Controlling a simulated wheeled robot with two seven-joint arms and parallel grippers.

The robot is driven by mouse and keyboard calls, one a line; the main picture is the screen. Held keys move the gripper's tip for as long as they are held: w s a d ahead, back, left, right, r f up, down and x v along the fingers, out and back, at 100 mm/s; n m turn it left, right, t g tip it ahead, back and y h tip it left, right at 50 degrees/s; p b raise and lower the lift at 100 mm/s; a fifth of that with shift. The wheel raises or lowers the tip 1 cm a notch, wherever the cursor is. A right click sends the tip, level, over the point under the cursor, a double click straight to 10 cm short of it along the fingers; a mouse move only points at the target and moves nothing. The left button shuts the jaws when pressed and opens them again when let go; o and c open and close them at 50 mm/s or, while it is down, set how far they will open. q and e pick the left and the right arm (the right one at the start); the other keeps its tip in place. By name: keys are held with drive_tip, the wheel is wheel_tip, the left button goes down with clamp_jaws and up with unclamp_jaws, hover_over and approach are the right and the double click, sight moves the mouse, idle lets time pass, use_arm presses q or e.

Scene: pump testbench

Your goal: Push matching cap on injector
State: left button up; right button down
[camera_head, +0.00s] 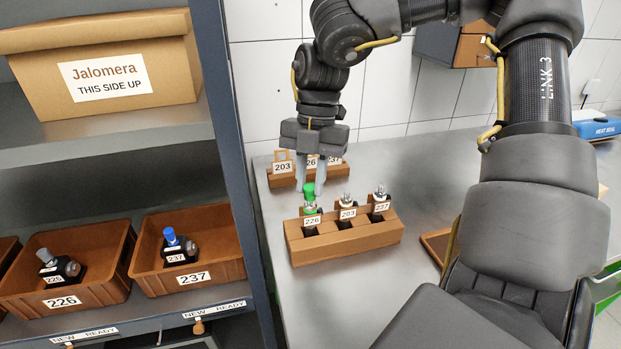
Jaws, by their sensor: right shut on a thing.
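A brown wooden holder (345,243) on the grey table carries three injectors in a row. The left injector (312,222) is labelled 226 and has green at its top. The middle injector (347,214) is labelled 203 and the right injector (381,208) is labelled 237; both show bare metallic tips. My right gripper (309,187) points down and is shut on a green cap (309,190). The cap is upright at the top of injector 226; I cannot tell how far it sits on it. My left gripper is not in view.
Behind stands a small wooden rack (283,181) with numbered labels, partly hidden by my gripper. Shelves at left hold bin 226 (95,292), bin 237 (222,270) and a cardboard box (165,80). A brown tray (436,243) lies right of the holder. The table front is clear.

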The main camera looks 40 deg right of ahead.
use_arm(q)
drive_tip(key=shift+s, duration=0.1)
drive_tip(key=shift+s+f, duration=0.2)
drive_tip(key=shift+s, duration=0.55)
use_arm(e)
drive_tip(key=shift+f, duration=0.1)
use_arm(q)
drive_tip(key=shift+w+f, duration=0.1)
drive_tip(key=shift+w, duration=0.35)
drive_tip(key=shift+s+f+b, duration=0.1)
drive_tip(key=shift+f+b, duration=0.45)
drive_tip(key=shift+b, duration=0.3)
use_arm(e)
drive_tip(key=shift+f, duration=0.55)
idle(0.4)
drive_tip(key=c, duration=1.2)
unclamp_jaws()
drive_tip(key=shift+o, duration=0.5)
drive_tip(key=o, duration=0.8)
